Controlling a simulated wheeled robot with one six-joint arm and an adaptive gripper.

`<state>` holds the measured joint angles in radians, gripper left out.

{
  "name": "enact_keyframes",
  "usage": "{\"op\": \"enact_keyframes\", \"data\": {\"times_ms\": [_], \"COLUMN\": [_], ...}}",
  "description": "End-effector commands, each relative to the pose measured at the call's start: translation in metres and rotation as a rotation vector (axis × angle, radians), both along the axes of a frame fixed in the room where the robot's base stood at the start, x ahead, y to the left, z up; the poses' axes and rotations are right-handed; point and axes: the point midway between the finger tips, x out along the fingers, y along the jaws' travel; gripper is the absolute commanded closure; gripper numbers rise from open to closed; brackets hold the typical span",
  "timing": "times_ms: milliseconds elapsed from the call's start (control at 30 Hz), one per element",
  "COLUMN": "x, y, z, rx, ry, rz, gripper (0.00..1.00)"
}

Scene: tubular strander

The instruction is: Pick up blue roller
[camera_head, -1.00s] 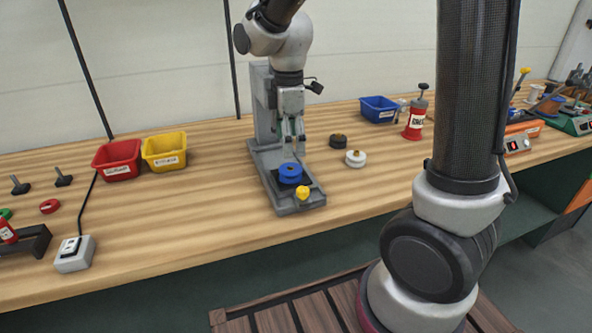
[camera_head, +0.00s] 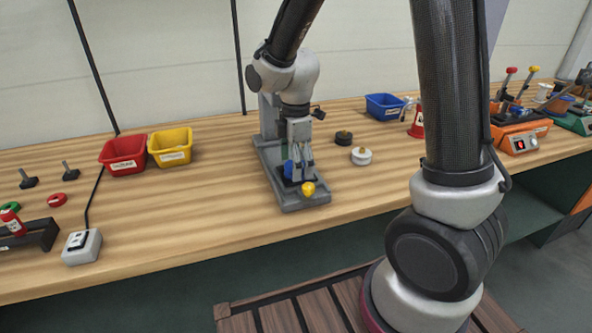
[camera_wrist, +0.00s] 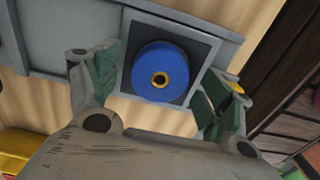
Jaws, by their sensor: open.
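The blue roller (camera_wrist: 150,74) has a brass-coloured hub with a dark hole and sits on a dark square pad of the grey fixture (camera_wrist: 70,42). In the head view the blue roller (camera_head: 289,169) is mostly hidden behind my gripper (camera_head: 299,172), which points down over it. In the wrist view my gripper (camera_wrist: 160,92) is open, with one finger on each side of the roller.
A yellow knob (camera_head: 308,188) stands at the fixture's front end. A black roller (camera_head: 343,138) and a white roller (camera_head: 361,156) lie to its right. Red (camera_head: 123,155) and yellow (camera_head: 171,147) bins stand to the left, a blue bin (camera_head: 385,106) behind right. The bench's front middle is clear.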

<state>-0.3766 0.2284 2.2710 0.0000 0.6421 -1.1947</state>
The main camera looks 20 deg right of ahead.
Motion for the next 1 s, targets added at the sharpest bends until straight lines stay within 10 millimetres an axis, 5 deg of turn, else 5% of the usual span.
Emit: {"op": "enact_keyframes", "data": {"times_ms": [67, 500, 767, 1000], "x": [0.0, 0.0, 0.001, 0.001], "y": [0.0, 0.0, 0.001, 0.001], "z": [0.0, 0.001, 0.007, 0.052], "rx": [0.0, 0.0, 0.001, 0.002], "ry": [0.0, -0.001, -0.004, -0.007], "rz": [0.0, 0.0, 0.0, 0.0], "gripper": [0.2, 0.96, 0.96, 0.96]}}
